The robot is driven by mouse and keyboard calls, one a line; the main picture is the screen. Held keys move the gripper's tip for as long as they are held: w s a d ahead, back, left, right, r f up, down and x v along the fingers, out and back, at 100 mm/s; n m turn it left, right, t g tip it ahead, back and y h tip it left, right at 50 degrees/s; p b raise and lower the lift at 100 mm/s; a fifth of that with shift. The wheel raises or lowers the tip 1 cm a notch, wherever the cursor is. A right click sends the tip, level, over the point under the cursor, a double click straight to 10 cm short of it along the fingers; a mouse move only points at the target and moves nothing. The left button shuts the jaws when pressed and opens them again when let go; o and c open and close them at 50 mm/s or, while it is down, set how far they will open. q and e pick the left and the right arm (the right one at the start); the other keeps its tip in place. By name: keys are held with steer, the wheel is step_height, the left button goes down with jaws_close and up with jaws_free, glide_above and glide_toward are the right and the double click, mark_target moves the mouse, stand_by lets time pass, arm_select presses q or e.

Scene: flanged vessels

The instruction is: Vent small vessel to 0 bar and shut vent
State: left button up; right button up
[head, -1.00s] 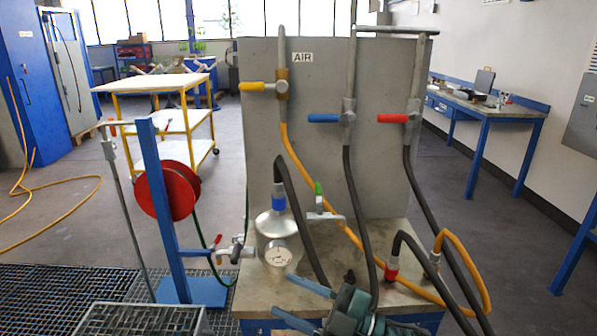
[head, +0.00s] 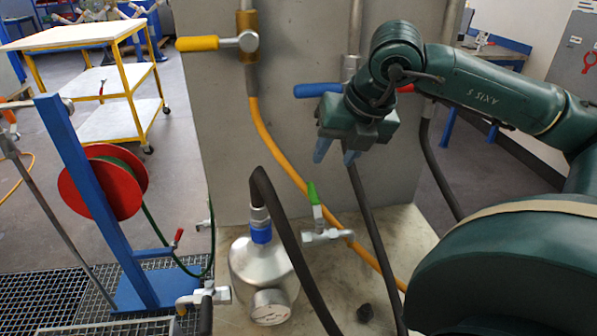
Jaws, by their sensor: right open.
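The small silver vessel (head: 252,268) stands on the bench, with a blue collar (head: 261,233) on its neck and a black hose fixed to the top. Its round gauge (head: 270,306) faces me, but the reading is too small to tell. A small valve (head: 327,237) with a green lever (head: 312,194) sits to the right of the vessel; the lever points up. My right gripper (head: 337,153) is open and empty, fingers down, in front of the panel, above and slightly right of the green lever. It is clear of the lever. My left gripper is out of view.
The grey panel (head: 215,130) carries a yellow-handled valve (head: 198,44) and a blue-handled valve (head: 317,90); a red handle (head: 405,88) is partly hidden by my right arm. Orange and black hoses hang across the bench (head: 330,290). A red reel (head: 100,185) stands left.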

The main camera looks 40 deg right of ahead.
mark_target(314, 191)
steer(key=x, duration=0.4)
steer(key=p+x, duration=0.1)
steer(key=x, duration=0.7)
steer(key=shift+w+d+f+p, duration=0.15)
steer(key=shift+d+f+p, duration=0.2)
steer(key=shift+d+p, duration=0.05)
jaws_close()
